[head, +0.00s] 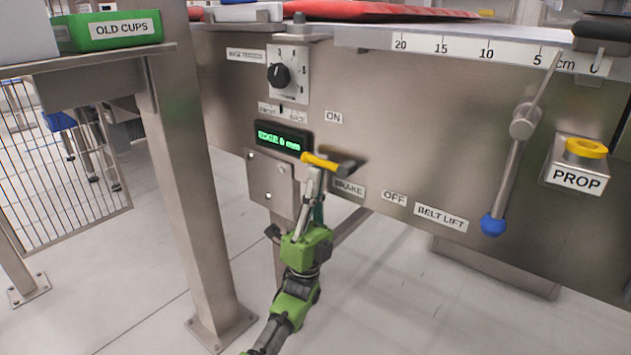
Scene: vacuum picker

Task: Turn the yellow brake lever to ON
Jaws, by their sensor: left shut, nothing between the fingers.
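The yellow brake lever (320,162) is on the steel machine panel, above the BRAKE label (349,188). Its yellow handle points left from a dark pivot (347,169), slightly raised at its free end. The ON label (334,117) is above the lever and the OFF label (394,197) is to its lower right. My left gripper (315,178) is shut and empty, pointing up with its fingertips right under the yellow handle. I cannot tell whether they touch it. My right gripper is not in view.
A metal plate (270,184) and a green display (280,138) are left of the lever, with a black knob (279,75) above. A blue-tipped belt lift lever (493,224) and a yellow PROP button (586,148) are at right. A steel table leg (190,190) stands left of my arm.

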